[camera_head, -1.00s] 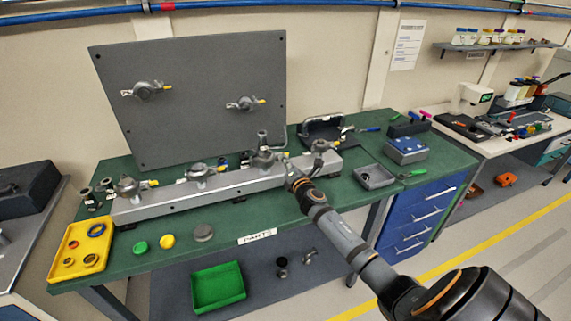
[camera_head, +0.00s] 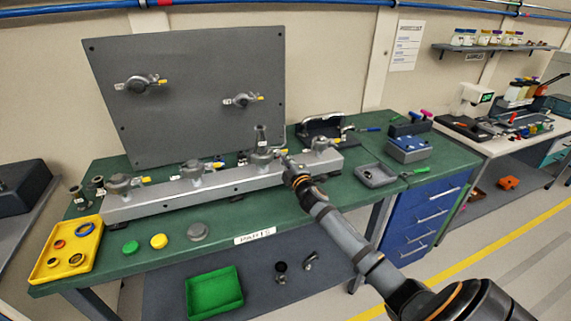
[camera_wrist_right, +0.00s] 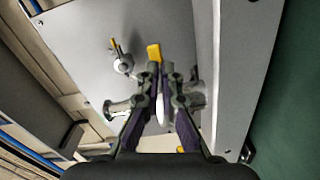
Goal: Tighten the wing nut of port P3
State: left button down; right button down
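A long grey manifold bar (camera_head: 225,185) lies on the green bench and carries several clamped ports with yellow wing nuts. The third port from the left (camera_head: 262,156) has an upright stub; I cannot read its label. My right gripper (camera_head: 285,161) is just right of this port, at its wing-nut side. In the right wrist view its fingers (camera_wrist_right: 162,70) are close together with a narrow gap. A yellow wing nut (camera_wrist_right: 154,52) shows at the fingertips, partly overlapped by the left-hand finger; whether it is gripped is unclear. My left gripper is out of view.
A grey upright panel (camera_head: 190,110) with two clamps stands behind the bar. A yellow tray (camera_head: 88,268), green cap (camera_head: 131,247), yellow cap (camera_head: 159,241) and grey cap (camera_head: 198,232) lie in front. A grey tray (camera_head: 374,176) is to the right.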

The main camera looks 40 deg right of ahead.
jog(key=shift+f+m+b, duration=0.25)
jog(key=shift+m+b, duration=0.25)
jog(key=shift+m, duration=0.45)
jog(key=shift+f+m+b, duration=0.2)
jog(key=shift+m+b, duration=0.3)
jog(key=shift+m, duration=0.45)
jog(key=c, duration=1.8)
grip_release()
jog(key=shift+c, duration=0.2)
jog(key=shift+s+r, duration=0.1)
jog(key=shift+r, duration=0.05)
jog(key=v, duration=1.2)
